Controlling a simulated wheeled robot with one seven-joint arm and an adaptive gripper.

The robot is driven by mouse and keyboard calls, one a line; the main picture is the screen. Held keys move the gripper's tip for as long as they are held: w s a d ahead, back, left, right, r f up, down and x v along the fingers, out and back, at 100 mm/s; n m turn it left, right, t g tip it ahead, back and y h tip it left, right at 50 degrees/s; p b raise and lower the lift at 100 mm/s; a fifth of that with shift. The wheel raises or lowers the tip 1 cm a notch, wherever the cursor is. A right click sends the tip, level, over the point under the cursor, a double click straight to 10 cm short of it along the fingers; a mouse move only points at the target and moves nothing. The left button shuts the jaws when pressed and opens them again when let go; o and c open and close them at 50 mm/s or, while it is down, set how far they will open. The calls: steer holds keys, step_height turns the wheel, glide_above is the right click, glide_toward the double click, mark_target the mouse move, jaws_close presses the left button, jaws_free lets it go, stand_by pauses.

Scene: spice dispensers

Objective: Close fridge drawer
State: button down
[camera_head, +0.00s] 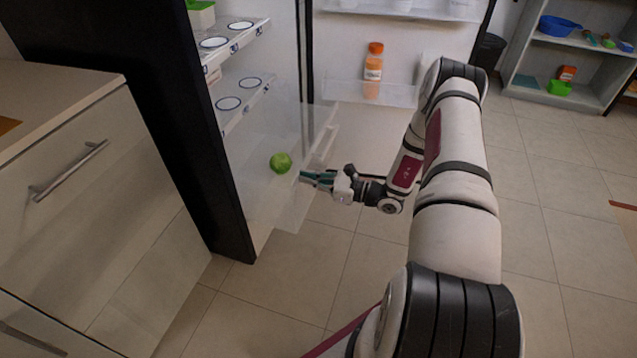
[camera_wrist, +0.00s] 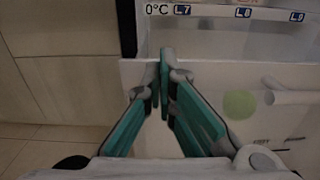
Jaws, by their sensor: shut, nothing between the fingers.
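The fridge drawer (camera_head: 292,207) is a clear, see-through bin low in the open fridge, and it sticks out past the shelves. A green round item (camera_head: 280,163) shows inside it. In the wrist view the drawer front (camera_wrist: 215,78) spans the picture, with a pale handle bar (camera_wrist: 292,97) at the right and the green item (camera_wrist: 239,104) blurred behind the panel. My gripper (camera_head: 303,178) is shut and empty at the drawer front. In the wrist view its teal fingertips (camera_wrist: 165,52) meet over the drawer's front panel near its left part; I cannot tell whether they touch it.
The fridge door (camera_head: 345,50) stands open, with an orange bottle (camera_head: 373,62) on its rack. A black fridge side (camera_head: 190,120) and a cabinet (camera_head: 85,210) are at the left. Shelves (camera_head: 545,62) stand far right. The tiled floor (camera_head: 365,290) is clear.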

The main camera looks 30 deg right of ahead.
steer(key=shift+w, duration=0.1)
stand_by(0.3)
steer(key=b+x, duration=0.3)
steer(key=x, duration=2.1)
steer(key=shift+a, duration=0.2)
steer(key=shift+w+r, duration=0.15)
